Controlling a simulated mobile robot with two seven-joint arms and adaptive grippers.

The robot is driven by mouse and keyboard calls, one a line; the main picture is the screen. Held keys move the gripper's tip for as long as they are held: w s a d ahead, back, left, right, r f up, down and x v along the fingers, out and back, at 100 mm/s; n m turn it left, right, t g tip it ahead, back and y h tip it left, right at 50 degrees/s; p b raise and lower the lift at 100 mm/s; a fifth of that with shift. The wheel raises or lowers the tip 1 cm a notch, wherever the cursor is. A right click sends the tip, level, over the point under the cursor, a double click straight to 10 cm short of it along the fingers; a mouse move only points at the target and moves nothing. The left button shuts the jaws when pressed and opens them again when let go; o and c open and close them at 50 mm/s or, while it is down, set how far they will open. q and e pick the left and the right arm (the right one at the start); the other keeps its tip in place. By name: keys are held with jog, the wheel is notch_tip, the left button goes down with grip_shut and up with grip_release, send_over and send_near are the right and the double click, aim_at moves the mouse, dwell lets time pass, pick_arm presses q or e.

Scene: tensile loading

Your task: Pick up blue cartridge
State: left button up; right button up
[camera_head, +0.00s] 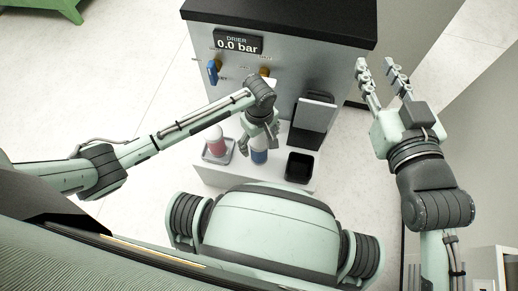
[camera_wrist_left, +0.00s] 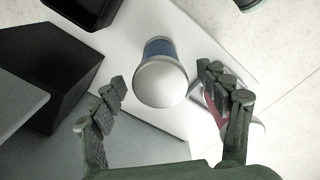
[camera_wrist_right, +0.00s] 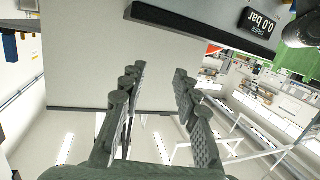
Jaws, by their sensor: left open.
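The blue cartridge (camera_head: 259,156) stands on the white shelf in front of the drier, partly hidden in the head view by my left gripper (camera_head: 260,138). In the left wrist view the cartridge (camera_wrist_left: 160,75) shows its pale round top and a blue band. My left gripper (camera_wrist_left: 165,100) is open above it, with one finger on each side and clear gaps to the cartridge. My right gripper (camera_head: 380,72) is raised at the right, away from the cartridge. In the right wrist view its fingers (camera_wrist_right: 158,88) are spread with nothing between them.
A red and white cartridge (camera_head: 215,140) stands in a tray (camera_head: 225,158) left of the blue one. A black square bin (camera_head: 299,168) and a dark, grey-fronted block (camera_head: 312,120) are to the right. The drier (camera_head: 290,60) rises behind, with a blue valve handle (camera_head: 213,72).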

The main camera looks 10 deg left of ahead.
pick_arm(q)
notch_tip(320, 180, down, 3)
jog(key=shift+r+b, duration=0.15)
jog(key=shift+b, duration=0.15)
jog(key=c, duration=1.6)
pick_arm(e)
jog(key=r, duration=0.1)
jog(key=a+r+t, duration=0.1)
jog(key=r, duration=0.1)
jog(key=a+r+t+y, duration=0.1)
jog(key=shift+s+r, duration=0.1)
jog(key=shift+r, duration=0.25)
